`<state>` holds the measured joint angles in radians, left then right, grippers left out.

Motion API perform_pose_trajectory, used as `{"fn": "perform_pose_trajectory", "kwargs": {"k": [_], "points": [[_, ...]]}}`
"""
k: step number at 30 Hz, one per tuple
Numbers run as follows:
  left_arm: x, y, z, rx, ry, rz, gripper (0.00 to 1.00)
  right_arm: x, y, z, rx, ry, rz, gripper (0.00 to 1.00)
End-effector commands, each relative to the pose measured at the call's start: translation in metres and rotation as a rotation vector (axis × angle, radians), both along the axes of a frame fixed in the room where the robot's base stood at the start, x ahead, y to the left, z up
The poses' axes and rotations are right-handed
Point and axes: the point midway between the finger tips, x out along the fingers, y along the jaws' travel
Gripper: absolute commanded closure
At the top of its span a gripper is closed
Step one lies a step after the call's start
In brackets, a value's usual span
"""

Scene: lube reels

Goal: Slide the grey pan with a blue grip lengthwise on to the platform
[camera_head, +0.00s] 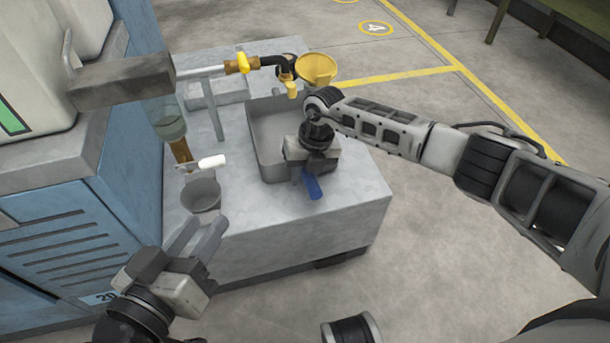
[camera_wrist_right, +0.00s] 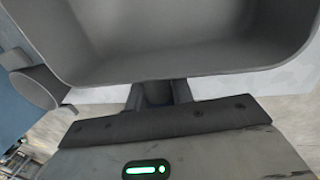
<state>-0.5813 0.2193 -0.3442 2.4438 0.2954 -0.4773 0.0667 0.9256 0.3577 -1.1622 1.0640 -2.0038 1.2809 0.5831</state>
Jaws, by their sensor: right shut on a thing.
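The grey pan (camera_head: 270,128) lies on the pale platform (camera_head: 355,206), its long side running away from me. Its blue grip (camera_head: 313,187) points towards me at the near end. My right gripper (camera_head: 308,172) is over the near end of the pan and shut on the blue grip. In the right wrist view the pan (camera_wrist_right: 190,40) fills the top, and the grip (camera_wrist_right: 157,94) sits between the two fingers (camera_wrist_right: 160,95). My left gripper (camera_head: 203,238) is open and empty, off the near left edge of the platform.
A grey cup (camera_head: 201,194) stands on the platform left of the pan, below a glass vessel with a white-handled tap (camera_head: 205,163). A pipe with yellow valves (camera_head: 243,64) and a yellow funnel (camera_head: 316,69) is at the back. A blue cabinet (camera_head: 125,150) borders the left.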

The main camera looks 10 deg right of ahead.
Motion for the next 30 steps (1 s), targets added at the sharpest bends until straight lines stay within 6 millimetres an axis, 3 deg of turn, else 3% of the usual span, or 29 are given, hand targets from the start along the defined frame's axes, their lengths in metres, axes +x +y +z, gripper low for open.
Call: {"fn": "perform_pose_trajectory", "kwargs": {"k": [27,28,30], "points": [[0.002,0.000,-0.005,-0.003,-0.002,0.006,0.64,0.000,0.000,-0.010,-0.001,0.001,0.000,1.00],[0.002,0.000,-0.005,-0.003,-0.002,0.006,0.64,-0.001,0.000,-0.010,-0.001,0.002,0.000,0.71],[0.002,0.000,-0.005,-0.003,-0.002,0.006,0.64,-0.001,0.000,-0.010,-0.001,0.002,0.000,0.52]]}}
